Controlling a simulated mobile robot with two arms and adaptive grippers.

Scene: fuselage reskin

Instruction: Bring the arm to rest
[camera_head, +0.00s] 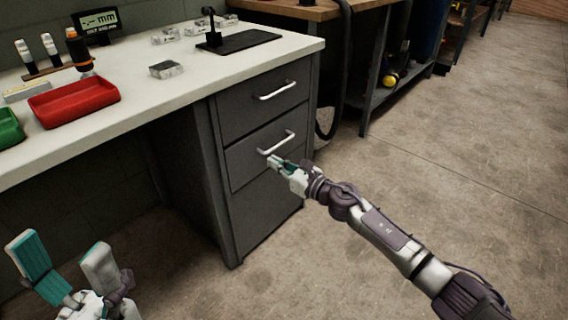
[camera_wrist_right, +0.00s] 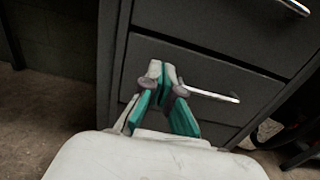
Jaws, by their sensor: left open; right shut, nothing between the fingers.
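My right arm (camera_head: 385,232) reaches in from the lower right in the head view. Its gripper (camera_head: 274,163) is at the front of the second drawer (camera_head: 250,160), close by the left end of that drawer's handle (camera_head: 276,143). In the right wrist view the right gripper (camera_wrist_right: 162,72) is shut and empty, its fingertips together beside the left end of the handle (camera_wrist_right: 212,95). I cannot tell whether they touch it. The drawers look closed. My left gripper (camera_head: 62,250) is at the lower left in the head view, open and empty, its two fingers spread upward.
The white worktop (camera_head: 200,85) holds a red bin (camera_head: 74,102), a green bin (camera_head: 8,128), several bottles, a digital readout (camera_head: 97,22) and a black stand (camera_head: 238,41). A wooden bench (camera_head: 300,9) stands behind. The concrete floor (camera_head: 450,130) on the right is clear.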

